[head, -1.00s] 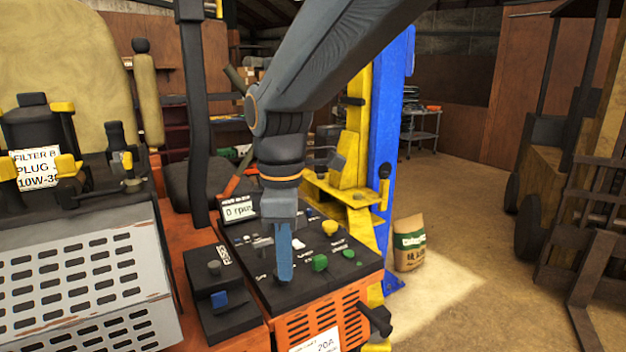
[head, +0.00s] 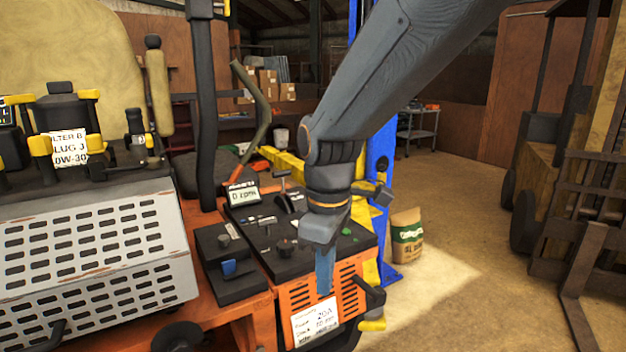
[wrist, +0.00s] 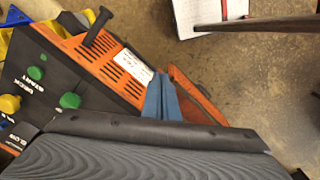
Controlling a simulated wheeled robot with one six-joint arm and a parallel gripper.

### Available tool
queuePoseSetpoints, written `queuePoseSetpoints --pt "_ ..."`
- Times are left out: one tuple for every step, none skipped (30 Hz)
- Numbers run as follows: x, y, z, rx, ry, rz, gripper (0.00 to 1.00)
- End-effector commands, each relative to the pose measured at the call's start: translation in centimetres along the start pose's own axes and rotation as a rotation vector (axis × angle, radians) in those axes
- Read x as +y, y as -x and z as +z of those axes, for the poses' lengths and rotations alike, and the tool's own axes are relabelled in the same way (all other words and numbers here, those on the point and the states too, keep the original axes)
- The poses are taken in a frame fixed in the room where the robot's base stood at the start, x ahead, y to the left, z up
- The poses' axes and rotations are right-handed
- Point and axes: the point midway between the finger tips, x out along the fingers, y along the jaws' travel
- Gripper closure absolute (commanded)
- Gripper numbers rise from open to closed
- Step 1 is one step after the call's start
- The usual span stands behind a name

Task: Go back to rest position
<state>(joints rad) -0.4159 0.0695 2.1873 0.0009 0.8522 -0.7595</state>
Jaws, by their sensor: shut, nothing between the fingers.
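My gripper (head: 325,272) hangs in front of the orange mower body, at the front edge of its black control panel (head: 262,232) in the head view. Its blue fingers are together with nothing between them. In the wrist view the shut fingers (wrist: 162,97) point past a white label on the orange vented side. The panel carries knobs, a lever and a small display (head: 243,194) reading 0 rpm. In the wrist view a green knob (wrist: 70,100) and a yellow knob (wrist: 9,104) show on the panel. My arm hides part of the panel's right side in the head view.
A black handle (head: 372,298) sticks out at the mower's front corner. A blue lift post (head: 380,160) stands behind, with a sack (head: 406,236) beside it. A forklift (head: 570,180) stands at the right. Open floor lies between.

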Motion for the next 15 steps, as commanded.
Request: queuePoseSetpoints --pt "0.6 -1.2 1.2 0.001 -0.068 0.003 1.0" --pt "0.8 -1.8 1.9 0.003 -0.11 0.005 1.0" --pt "1.2 -2.6 2.9 0.006 -0.174 0.008 1.0" --pt "1.5 -3.3 3.7 0.009 -0.226 0.011 1.0" --pt "1.8 -4.0 4.5 0.012 -0.281 0.014 1.0" --pt "2.2 -5.0 5.8 0.016 -0.362 0.019 1.0" --pt "2.5 -5.9 6.8 0.02 -0.428 0.023 1.0" --pt "2.7 -6.7 7.9 0.024 -0.499 0.027 1.0" --pt "2.9 -8.0 9.5 0.031 -0.6 0.033 1.0" --pt "3.0 -8.9 10.8 0.035 -0.677 0.037 1.0" --pt "3.1 -9.8 11.9 0.04 -0.753 0.041 1.0" --pt "3.1 -10.8 13.3 0.047 -0.846 0.047 1.0" --pt "3.1 -11.5 14.2 0.052 -0.907 0.05 1.0" --pt "3.1 -12.0 15.0 0.057 -0.963 0.054 1.0" --pt "3.0 -12.7 15.9 0.062 -1.027 0.058 1.0"
